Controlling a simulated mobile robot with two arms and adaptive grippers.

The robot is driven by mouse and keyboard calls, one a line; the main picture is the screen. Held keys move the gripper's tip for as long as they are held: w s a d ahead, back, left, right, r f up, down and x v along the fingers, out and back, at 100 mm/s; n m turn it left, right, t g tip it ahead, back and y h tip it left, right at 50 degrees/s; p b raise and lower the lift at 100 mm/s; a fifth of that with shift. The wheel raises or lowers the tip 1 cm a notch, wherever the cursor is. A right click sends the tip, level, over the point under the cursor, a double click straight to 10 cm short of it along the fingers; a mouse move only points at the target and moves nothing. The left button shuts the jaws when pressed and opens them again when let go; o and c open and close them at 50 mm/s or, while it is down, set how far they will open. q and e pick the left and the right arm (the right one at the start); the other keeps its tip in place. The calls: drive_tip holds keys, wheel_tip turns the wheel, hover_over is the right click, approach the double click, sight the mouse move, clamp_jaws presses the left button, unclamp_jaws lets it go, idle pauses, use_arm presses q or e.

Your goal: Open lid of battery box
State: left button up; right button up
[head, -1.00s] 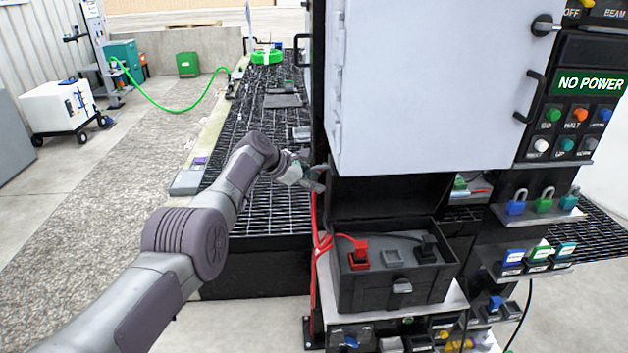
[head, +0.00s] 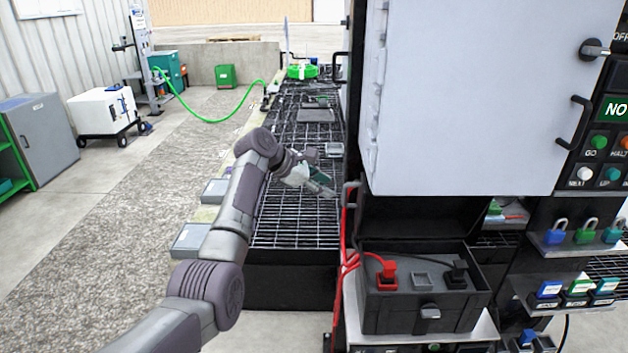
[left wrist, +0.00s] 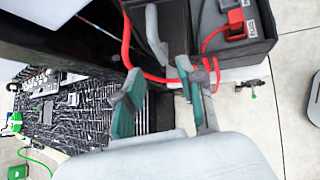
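The battery box (head: 387,313) is black and stands on a pale shelf under the large light-grey cabinet. Its lid (head: 425,217) is raised at the back, so the red connector (head: 388,274) and black connector (head: 456,275) inside show. My left gripper (head: 325,188) is left of the raised lid, above the grating and apart from the box. The box (left wrist: 264,50) with the red connector (left wrist: 237,26) shows at the upper right there. My right gripper is not in view.
Red cables (head: 346,262) run down beside the box's left side. The cabinet (head: 465,110) overhangs the box. The grating (head: 295,220) to the left is mostly clear near my gripper.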

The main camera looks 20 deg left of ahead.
use_arm(q)
drive_tip(key=shift+v, duration=1.6)
